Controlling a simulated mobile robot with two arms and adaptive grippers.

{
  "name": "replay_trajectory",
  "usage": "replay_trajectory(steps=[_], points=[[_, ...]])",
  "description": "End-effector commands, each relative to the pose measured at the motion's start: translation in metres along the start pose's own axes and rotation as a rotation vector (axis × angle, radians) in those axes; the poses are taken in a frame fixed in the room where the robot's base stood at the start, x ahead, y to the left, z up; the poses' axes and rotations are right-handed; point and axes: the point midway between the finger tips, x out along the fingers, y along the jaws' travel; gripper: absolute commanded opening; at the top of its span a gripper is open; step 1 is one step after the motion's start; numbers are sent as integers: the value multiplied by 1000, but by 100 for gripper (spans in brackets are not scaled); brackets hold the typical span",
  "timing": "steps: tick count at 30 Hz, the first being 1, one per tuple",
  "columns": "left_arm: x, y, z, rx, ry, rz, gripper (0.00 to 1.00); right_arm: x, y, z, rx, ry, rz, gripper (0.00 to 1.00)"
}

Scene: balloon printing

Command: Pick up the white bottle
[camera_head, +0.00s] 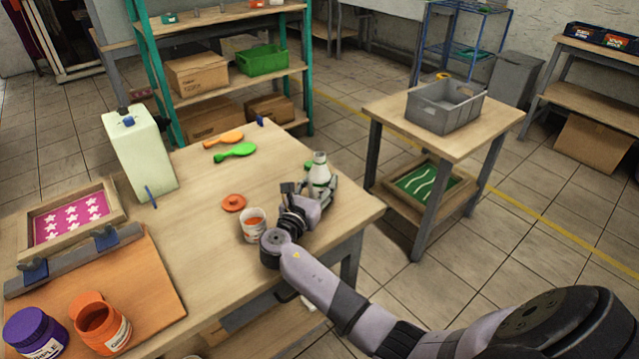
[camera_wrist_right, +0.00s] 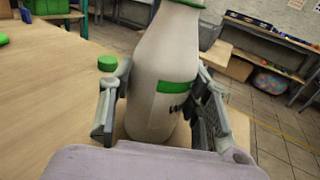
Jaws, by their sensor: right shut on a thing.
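The white bottle (camera_head: 320,171) stands near the right edge of the worktable, with a green band and label. My right gripper (camera_head: 311,190) is around it, coming from the front. In the right wrist view the bottle (camera_wrist_right: 165,75) fills the middle, upright or slightly tilted, and the two fingers of the right gripper (camera_wrist_right: 160,108) are shut on its sides. Whether the bottle's base touches the table cannot be told. My left gripper is not in view.
An open white jar (camera_head: 253,228) and an orange lid (camera_head: 233,203) are left of the right gripper. Green (camera_head: 235,152) and orange (camera_head: 223,139) paddle-shaped things lie farther back. A large white canister (camera_head: 140,155) stands at the left. A side table (camera_head: 480,126) holds a grey crate (camera_head: 443,110).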

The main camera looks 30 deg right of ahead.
Motion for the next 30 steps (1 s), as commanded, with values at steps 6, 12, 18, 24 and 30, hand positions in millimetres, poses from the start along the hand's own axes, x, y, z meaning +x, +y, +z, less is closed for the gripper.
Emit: replay_trajectory(steps=[6,12,18,24,30], points=[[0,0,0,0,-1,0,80,0,0,0,0,1,0,16],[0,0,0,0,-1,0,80,0,0,1,1,-1,0,9],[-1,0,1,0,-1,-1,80,0,0,3,2,-1,0,9],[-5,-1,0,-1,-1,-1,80,0,0,22,5,-3,0,9],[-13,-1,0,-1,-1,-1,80,0,1,69,9,-5,1,9]])
